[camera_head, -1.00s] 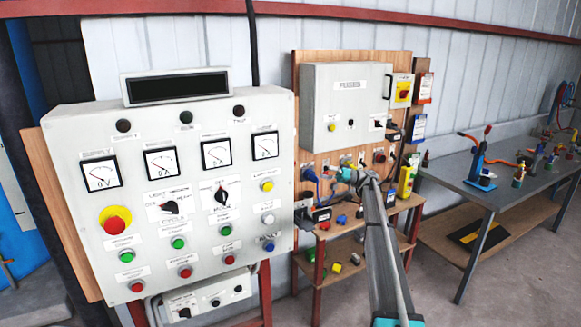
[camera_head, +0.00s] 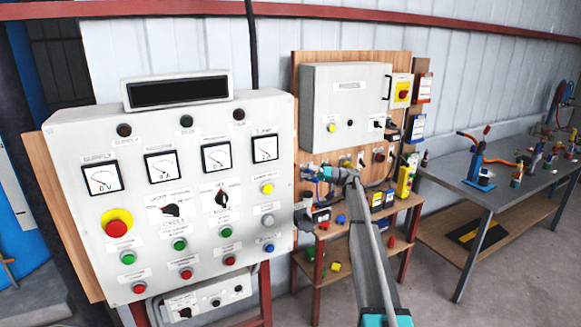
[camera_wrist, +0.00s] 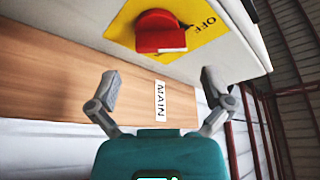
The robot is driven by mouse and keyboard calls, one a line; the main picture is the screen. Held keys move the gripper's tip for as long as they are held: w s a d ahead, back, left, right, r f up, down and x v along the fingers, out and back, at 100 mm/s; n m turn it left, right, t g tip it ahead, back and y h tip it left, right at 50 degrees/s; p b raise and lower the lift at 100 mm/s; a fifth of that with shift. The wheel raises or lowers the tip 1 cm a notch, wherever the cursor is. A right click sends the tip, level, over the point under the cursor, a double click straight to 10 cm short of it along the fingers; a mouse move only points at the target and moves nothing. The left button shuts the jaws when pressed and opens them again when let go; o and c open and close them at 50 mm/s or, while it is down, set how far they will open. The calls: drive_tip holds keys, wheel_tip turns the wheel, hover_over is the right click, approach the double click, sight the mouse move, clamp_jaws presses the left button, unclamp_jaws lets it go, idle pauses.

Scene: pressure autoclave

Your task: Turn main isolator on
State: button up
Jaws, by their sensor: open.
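The main isolator (camera_wrist: 160,32) is a red rotary knob on a yellow plate with OFF lettering, on the face of a pale grey box at the top of the wrist view. A MAIN label (camera_wrist: 160,101) is on the wooden board beside it. My gripper (camera_wrist: 158,88) is open and empty, its fingers apart below the knob in that picture and not touching it. In the head view my gripper (camera_head: 309,172) is just right of the large control console (camera_head: 75,140). The head view also has a red knob on a yellow plate (camera_head: 403,91); I cannot tell whether it is the same one.
The console front carries meters, buttons and a red emergency stop (camera_head: 117,228). Behind my arm stand a wooden board with a grey cabinet (camera_head: 345,85) and a shelf (camera_head: 330,235) of small parts. A grey workbench (camera_head: 470,190) is at the right.

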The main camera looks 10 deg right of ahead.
drive_tip(key=shift+p+x, duration=0.7)
drive_tip(key=shift+x, duration=2.45)
drive_tip(key=c, duration=0.9)
